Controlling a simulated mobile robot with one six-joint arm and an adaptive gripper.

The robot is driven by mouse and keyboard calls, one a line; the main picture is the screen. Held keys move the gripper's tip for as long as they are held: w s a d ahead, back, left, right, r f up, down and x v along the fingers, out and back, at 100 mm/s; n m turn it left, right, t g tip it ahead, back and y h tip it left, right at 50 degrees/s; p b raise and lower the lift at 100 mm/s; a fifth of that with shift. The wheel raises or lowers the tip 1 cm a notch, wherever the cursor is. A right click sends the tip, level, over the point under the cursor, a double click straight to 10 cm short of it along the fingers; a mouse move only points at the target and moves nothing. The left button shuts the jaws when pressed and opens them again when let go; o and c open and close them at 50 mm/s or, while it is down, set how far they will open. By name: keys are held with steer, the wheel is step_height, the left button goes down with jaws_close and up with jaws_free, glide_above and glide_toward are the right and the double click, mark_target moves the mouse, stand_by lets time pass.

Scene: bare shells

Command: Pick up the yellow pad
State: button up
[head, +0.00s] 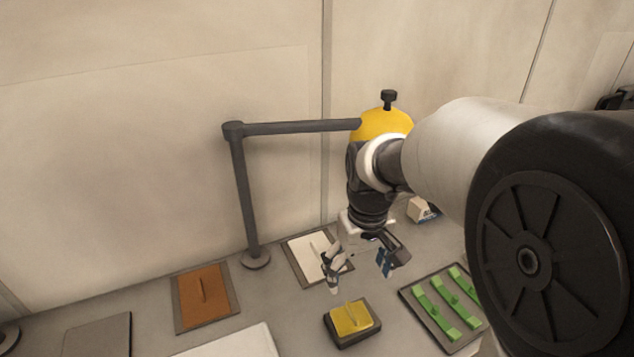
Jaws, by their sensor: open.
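The yellow pad (350,318) lies on a dark square base (345,340) on the grey table, and a thin ridge stands up from its top. My gripper (358,275) is above the table, just behind and above the pad in the head view. Its fingers are spread apart, with nothing between them. The fingertips look apart from the pad, though the exact height between them is hard to tell from this one view.
A green-barred tray (408,293) lies right of the pad. A white pad (305,262) and an orange pad (204,300) lie behind and left. A dark lamp post (246,195) with a yellow shade (383,123) stands near the wall.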

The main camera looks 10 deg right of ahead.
mark_target(353, 310)
steer(key=shift+o, duration=1.2)
steer(key=w, duration=0.1)
steer(key=w+f, duration=0.1)
steer(key=w, duration=0.1)
steer(key=shift+d+f+g+p, duration=0.2)
steer(key=shift+f+g+p, duration=0.05)
steer(key=shift+g+p, duration=0.05)
step_height(353, 310, down, 12)
steer(key=b, duration=0.4)
steer(key=shift+s+a+f, duration=0.1)
steer(key=shift+s+f, duration=0.05)
steer(key=shift+f, duration=0.05)
steer(key=shift+d+f+b, duration=0.15)
steer(key=shift+f+b, duration=0.45)
steer(key=shift+f, duration=0.8)
steer(key=shift+d+f+b, duration=0.1)
steer(key=shift+f+b, duration=0.5)
steer(key=shift+f, duration=0.75)
steer(key=shift+s+r, duration=0.1)
steer(key=c, duration=1)
steer(key=shift+c, duration=0.2)
steer(key=shift+r, duration=0.15)
step_height(353, 310, up, 20)
steer(key=p, duration=0.6)
